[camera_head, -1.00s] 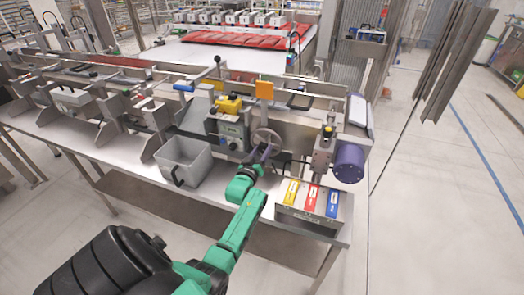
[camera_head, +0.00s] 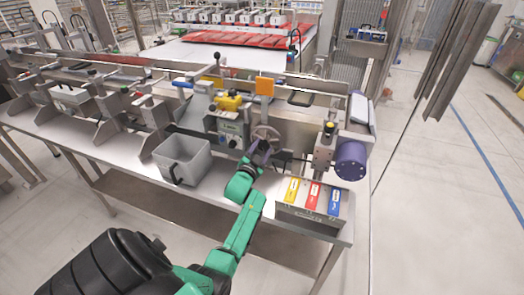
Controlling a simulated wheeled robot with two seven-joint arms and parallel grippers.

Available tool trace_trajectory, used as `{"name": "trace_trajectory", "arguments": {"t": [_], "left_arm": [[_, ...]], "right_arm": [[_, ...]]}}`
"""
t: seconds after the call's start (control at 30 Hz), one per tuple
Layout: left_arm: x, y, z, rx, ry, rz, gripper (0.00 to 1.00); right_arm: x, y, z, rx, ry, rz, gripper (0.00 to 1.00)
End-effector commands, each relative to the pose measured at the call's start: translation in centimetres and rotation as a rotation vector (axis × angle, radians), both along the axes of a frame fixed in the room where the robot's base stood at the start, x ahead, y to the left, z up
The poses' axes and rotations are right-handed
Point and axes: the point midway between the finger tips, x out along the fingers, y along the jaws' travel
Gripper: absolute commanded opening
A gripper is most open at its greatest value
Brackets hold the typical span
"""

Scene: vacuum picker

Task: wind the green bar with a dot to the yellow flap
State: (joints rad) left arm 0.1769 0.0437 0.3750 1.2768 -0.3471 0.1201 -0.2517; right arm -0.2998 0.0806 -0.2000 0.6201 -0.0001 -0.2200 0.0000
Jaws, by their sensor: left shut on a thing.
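A grey handwheel (camera_head: 266,132) sits on the front of the machine, right of a small control panel (camera_head: 231,129). My left gripper (camera_head: 261,147), dark purple on a green arm, is at the lower part of the wheel and shut on it; its fingers hide the exact grip point. A yellow block-like part (camera_head: 228,103) sits above the panel, up and left of the wheel. I cannot tell whether it is the yellow flap. No green bar with a dot can be made out at this size. My right gripper is not in view.
A grey bin (camera_head: 183,160) stands left of the wheel. A rack (camera_head: 309,219) with yellow, red and blue pieces is at the table's front right.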

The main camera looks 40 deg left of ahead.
Motion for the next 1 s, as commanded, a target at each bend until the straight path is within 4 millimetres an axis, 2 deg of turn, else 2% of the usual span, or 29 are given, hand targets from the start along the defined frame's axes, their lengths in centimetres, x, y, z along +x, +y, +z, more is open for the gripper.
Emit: {"name": "trace_trajectory", "arguments": {"t": [0.03,1.0], "left_arm": [[-0.1,0.0,-0.6,0.036,0.019,0.0,0.0],[-0.1,0.1,-0.5,0.873,0.311,-0.002,0.0]], "right_arm": [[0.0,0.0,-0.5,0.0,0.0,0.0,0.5],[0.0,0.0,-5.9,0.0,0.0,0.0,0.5]]}}
